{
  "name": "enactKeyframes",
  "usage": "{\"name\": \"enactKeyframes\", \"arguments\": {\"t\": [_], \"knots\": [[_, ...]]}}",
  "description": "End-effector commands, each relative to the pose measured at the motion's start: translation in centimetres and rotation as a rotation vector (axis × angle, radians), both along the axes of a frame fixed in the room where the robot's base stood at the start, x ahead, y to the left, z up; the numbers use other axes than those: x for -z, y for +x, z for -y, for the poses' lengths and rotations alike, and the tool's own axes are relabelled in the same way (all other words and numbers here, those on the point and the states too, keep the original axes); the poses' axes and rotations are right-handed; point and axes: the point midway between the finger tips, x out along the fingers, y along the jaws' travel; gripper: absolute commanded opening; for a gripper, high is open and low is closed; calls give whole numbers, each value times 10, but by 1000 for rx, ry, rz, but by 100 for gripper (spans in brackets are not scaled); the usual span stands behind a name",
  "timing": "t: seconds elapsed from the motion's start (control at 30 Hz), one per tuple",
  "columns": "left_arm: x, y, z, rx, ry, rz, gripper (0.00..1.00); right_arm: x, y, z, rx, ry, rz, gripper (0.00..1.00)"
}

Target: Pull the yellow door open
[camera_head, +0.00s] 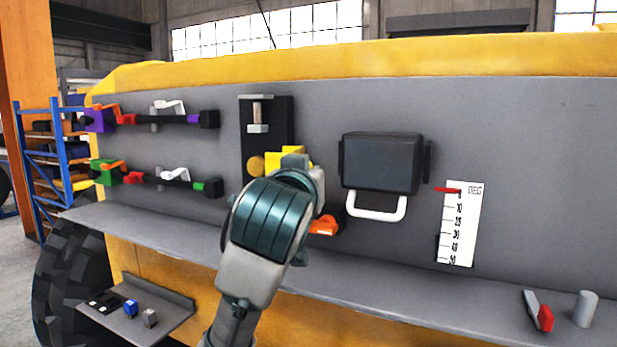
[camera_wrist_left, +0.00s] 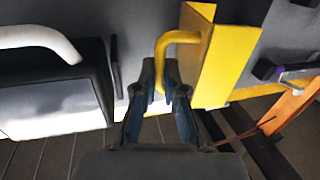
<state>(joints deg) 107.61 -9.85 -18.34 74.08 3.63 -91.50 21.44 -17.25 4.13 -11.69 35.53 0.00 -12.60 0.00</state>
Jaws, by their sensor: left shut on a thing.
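The yellow door (camera_head: 294,156) shows only in part in the head view, behind my left wrist on the grey panel. In the left wrist view the yellow door (camera_wrist_left: 228,62) shows as a tall yellow piece with a curved yellow handle (camera_wrist_left: 179,37) on its side. My left gripper (camera_wrist_left: 160,78) is shut on the yellow handle, with its fingertips around the handle's end. In the head view my arm hides these fingers and the handle. How far the door stands open is hard to tell. My right gripper is in neither view.
A dark box (camera_head: 381,163) with a white handle (camera_head: 377,210) sits right of my arm. An orange piece (camera_head: 323,226) is close beside my wrist. Coloured latches (camera_head: 160,119) are at left. A grey ledge (camera_head: 420,304) runs below, with a red-tipped lever (camera_head: 545,317) at right.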

Motion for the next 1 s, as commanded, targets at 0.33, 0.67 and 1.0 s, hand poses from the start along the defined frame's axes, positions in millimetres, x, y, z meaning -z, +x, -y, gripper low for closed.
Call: {"name": "enactKeyframes", "arguments": {"t": [0.33,0.67,1.0], "knots": [[-10,-7,-2,4,-3,27,24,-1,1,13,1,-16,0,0],[-9,-5,-2,4,-2,25,35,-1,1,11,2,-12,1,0],[-8,-48,-4,8,-1,26,35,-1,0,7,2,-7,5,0]]}}
